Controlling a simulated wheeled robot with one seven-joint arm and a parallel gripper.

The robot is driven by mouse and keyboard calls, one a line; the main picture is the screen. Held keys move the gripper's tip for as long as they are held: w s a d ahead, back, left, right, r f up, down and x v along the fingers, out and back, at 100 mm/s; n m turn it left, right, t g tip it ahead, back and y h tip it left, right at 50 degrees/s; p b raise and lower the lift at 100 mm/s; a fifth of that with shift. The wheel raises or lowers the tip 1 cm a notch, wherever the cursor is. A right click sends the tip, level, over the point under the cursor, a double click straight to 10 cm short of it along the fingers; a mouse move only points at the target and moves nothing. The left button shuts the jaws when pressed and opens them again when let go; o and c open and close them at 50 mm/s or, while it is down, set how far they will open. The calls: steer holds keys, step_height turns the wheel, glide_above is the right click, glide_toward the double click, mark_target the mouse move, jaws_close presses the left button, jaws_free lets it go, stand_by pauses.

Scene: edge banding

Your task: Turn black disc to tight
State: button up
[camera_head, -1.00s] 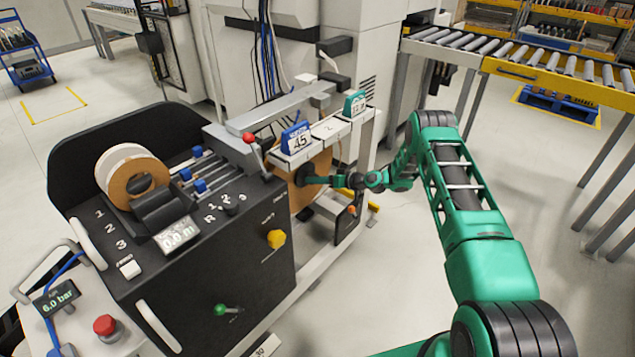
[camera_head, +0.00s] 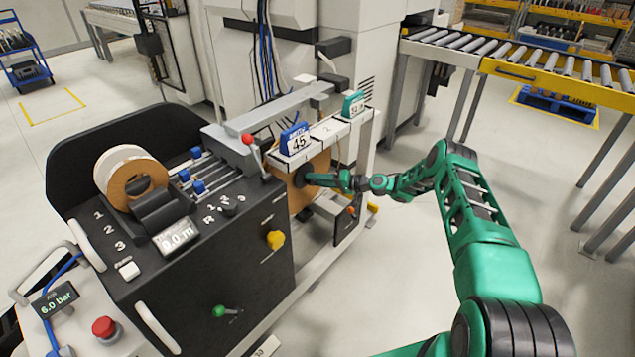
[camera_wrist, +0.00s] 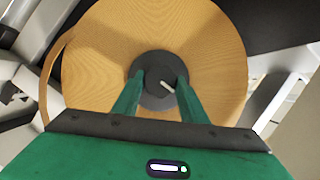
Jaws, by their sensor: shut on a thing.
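The black disc (camera_wrist: 158,75) sits at the centre of a wood-grain edge banding roll, with a pale line mark on its face pointing to the lower right in the wrist view. My gripper (camera_wrist: 157,83) has its two green fingers on the disc's left and right sides, shut on it. In the head view my gripper (camera_head: 312,180) reaches the disc from the right; the disc is mostly hidden behind the fingers there. The roll (camera_wrist: 100,60) stands upright behind the disc, and it also shows in the head view (camera_head: 318,163).
A white shelf with a blue "45" tag (camera_head: 296,139) is just above the roll.

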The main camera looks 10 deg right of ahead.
steer(key=shift+d+f, duration=0.3)
steer(key=o, duration=0.9)
steer(key=shift+o, duration=0.8)
steer(key=shift+a+r, duration=0.1)
steer(key=shift+a, duration=0.05)
steer(key=v, duration=1.1)
